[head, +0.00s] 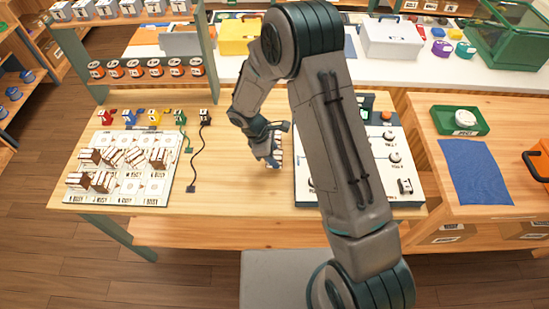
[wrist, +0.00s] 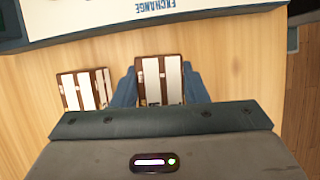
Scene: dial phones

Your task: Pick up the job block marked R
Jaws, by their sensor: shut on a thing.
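In the wrist view my gripper (wrist: 160,84) has its two blue fingers on either side of a brown-and-white job block (wrist: 161,80) and is shut on it. Its letter cannot be read, so I cannot tell whether it is the one marked R. A second, similar block (wrist: 82,90) lies to the left, apart from the fingers. In the head view my gripper (head: 268,158) is low over the wooden table, just left of the white panel; the held block is mostly hidden there.
The white panel (head: 301,185) with dials is partly hidden behind my arm. A white board (head: 147,190) at the left holds several brown-and-white blocks. Black and green corded pieces lie beside it. Table between board and gripper is mostly clear. A green tray (head: 441,122) stands right.

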